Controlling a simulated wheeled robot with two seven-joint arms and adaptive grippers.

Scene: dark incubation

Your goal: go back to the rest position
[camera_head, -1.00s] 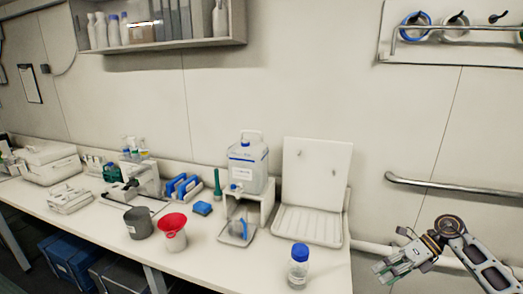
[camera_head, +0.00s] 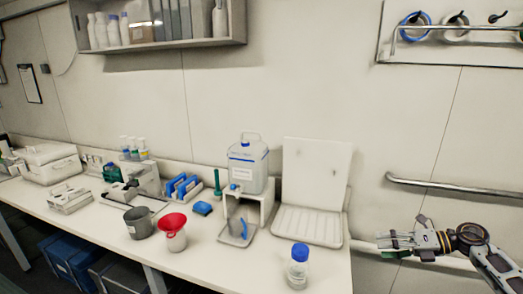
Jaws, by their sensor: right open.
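My right gripper (camera_head: 400,241) is at the right of the head view, just beyond the right end of the bench. It points left, with its fingers apart and nothing between them. My right arm comes in from the lower right corner. The clear bottle with the blue cap (camera_head: 298,267) stands upright on the bench near its right front edge, to the lower left of the gripper and apart from it. My left gripper is not in the view.
The white bench (camera_head: 200,262) carries a red funnel (camera_head: 172,222), a grey beaker (camera_head: 138,222), a carboy (camera_head: 248,166) on a stand and a white drying rack (camera_head: 312,190). A wall rail (camera_head: 450,187) runs above my right gripper. Blue crates (camera_head: 65,260) sit under the bench.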

